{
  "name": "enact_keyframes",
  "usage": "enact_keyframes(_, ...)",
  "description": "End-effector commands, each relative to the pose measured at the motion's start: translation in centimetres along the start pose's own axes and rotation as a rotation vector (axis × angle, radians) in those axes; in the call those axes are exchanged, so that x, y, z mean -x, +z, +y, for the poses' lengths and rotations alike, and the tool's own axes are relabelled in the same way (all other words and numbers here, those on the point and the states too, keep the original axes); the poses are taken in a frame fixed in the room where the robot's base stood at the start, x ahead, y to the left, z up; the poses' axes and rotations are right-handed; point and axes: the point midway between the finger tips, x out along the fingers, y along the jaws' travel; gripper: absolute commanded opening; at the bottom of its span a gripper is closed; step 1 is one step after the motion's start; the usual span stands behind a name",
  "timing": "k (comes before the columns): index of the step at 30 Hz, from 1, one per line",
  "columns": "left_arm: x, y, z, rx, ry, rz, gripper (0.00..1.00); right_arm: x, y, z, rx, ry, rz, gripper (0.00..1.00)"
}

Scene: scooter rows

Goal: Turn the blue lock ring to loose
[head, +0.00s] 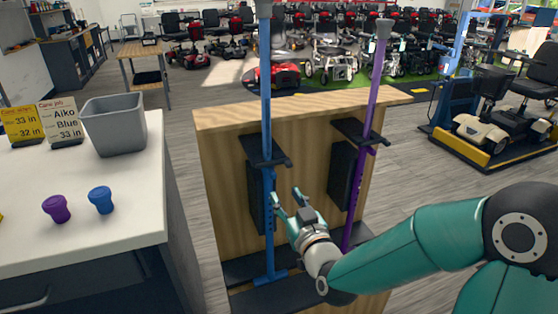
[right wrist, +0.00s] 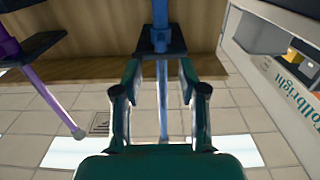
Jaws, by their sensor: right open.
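A blue cane (head: 266,90) stands upright in the wooden rack, held by a dark bracket. In the right wrist view a wider blue collar (right wrist: 160,40), apparently the lock ring, sits at a dark bracket beyond my fingertips. In the head view the ring is hard to make out on the shaft. My right gripper (head: 286,196) is open and empty, just right of the blue shaft below the bracket. In the right wrist view its fingers (right wrist: 160,68) lie on either side of the shaft, with gaps. My left gripper is out of view.
A purple cane (head: 376,90) stands in the same rack (head: 225,165) to the right. The white counter (head: 130,215) at left holds a grey bin (head: 115,125), a purple cup (head: 56,209), a blue cup (head: 101,200) and sign cards (head: 60,121).

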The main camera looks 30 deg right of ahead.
Motion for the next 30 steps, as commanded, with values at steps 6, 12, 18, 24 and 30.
enact_keyframes(6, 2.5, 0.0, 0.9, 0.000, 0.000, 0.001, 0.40, -2.5, 0.0, -0.1, -0.007, -0.003, 0.001, 0.42)
enact_keyframes(12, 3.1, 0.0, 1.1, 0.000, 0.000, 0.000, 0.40, -6.3, 0.0, -0.1, -0.006, -0.002, 0.001, 0.42)
enact_keyframes(18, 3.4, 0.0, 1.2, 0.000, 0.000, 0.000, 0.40, -8.6, 0.0, -0.1, -0.005, -0.002, 0.001, 0.42)
enact_keyframes(24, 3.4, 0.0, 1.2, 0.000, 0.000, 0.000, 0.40, -9.2, 0.1, -0.1, -0.005, -0.003, 0.001, 0.42)
enact_keyframes(30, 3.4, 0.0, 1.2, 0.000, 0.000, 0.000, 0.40, -9.2, 0.1, -0.1, -0.005, -0.003, 0.000, 0.40)
